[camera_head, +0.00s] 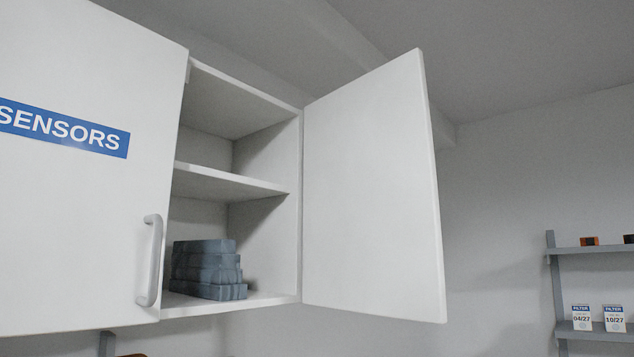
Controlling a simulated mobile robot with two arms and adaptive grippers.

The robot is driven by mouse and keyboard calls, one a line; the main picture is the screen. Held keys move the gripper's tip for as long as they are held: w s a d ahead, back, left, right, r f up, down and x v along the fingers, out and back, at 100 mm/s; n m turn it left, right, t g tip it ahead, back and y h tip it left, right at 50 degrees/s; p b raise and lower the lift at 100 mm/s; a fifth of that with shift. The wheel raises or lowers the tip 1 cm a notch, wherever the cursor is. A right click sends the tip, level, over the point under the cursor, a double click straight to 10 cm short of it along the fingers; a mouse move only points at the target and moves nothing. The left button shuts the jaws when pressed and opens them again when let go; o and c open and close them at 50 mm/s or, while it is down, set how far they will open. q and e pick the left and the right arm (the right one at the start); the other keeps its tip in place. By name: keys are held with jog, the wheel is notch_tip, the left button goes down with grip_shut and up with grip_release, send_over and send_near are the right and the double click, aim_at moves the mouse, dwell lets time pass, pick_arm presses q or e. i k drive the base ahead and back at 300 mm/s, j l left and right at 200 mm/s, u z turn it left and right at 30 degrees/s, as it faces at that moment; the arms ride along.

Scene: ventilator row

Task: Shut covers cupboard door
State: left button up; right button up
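A white cupboard door (372,190) stands wide open, hinged on the right side of a wall cupboard, with its inner face toward me. No handle or label shows on this face. The open compartment has a middle shelf (226,182) and a floor (200,304). A stack of folded grey-blue covers (207,270) lies on the floor of the compartment. Neither of my grippers is in view.
A shut cupboard door (80,200) labelled SENSORS, with a grey vertical handle (150,262), is at the left. A grey rack (557,290) with filter boxes (613,318) stands at the far right. The space between the open door and the rack looks free.

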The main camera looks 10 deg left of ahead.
aim_at(371, 244)
jog(key=i+l+u, duration=0.15)
jog(key=u, duration=0.25)
jog(key=i+l+u, duration=0.1)
jog(key=l+u, duration=0.35)
jog(key=i+l+u, duration=0.1)
jog(key=u, duration=0.3)
jog(key=l+u, duration=0.6)
jog(key=l, duration=1.25)
jog(key=k, duration=0.05)
